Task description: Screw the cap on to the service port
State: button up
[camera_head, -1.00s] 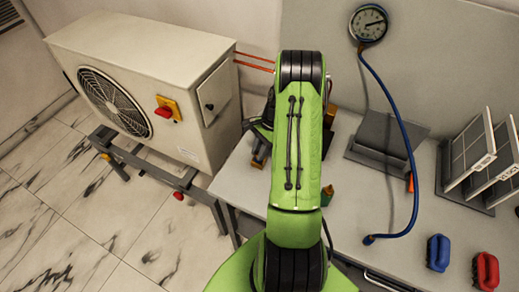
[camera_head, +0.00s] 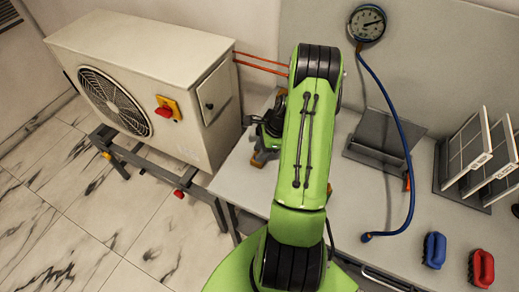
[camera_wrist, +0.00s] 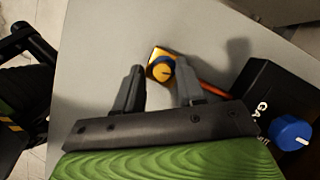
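In the wrist view, my gripper (camera_wrist: 160,92) has its two dark fingers apart with a gap between them. A yellow piece with a round blue top (camera_wrist: 162,68) shows just beyond the gap, on the grey bench; I cannot tell if it is the cap, the service port or a knob. The fingers do not visibly hold it. No piece there is clearly the cap or the port.
An outdoor unit (camera_head: 140,85) stands left, with copper pipes (camera_head: 262,65) running behind my arm. A dark device (camera_head: 270,130) is beside my arm. A black box (camera_wrist: 280,100) has a blue knob.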

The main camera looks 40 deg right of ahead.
jog(key=o, duration=0.5)
jog(key=shift+w+r, duration=0.1)
jog(key=shift+w, duration=0.05)
jog(key=shift+o, duration=0.2)
jog(key=shift+r, duration=0.1)
jog(key=p+v, duration=0.2)
jog(key=v, duration=1.3)
jog(key=shift+r, duration=0.2)
jog(key=shift+d, duration=0.1)
jog(key=w+a+r+n+h, duration=0.2)
jog(key=a+r+n+h, duration=0.1)
jog(key=a+r+n, duration=1.05)
jog(key=s+a+r+n+t, duration=0.3)
jog(key=s+a+n, duration=0.9)
jog(key=s+a, duration=0.2)
jog(key=shift+a+r+h, duration=0.2)
jog(key=shift+a+h, duration=0.1)
jog(key=shift+a, duration=0.1)
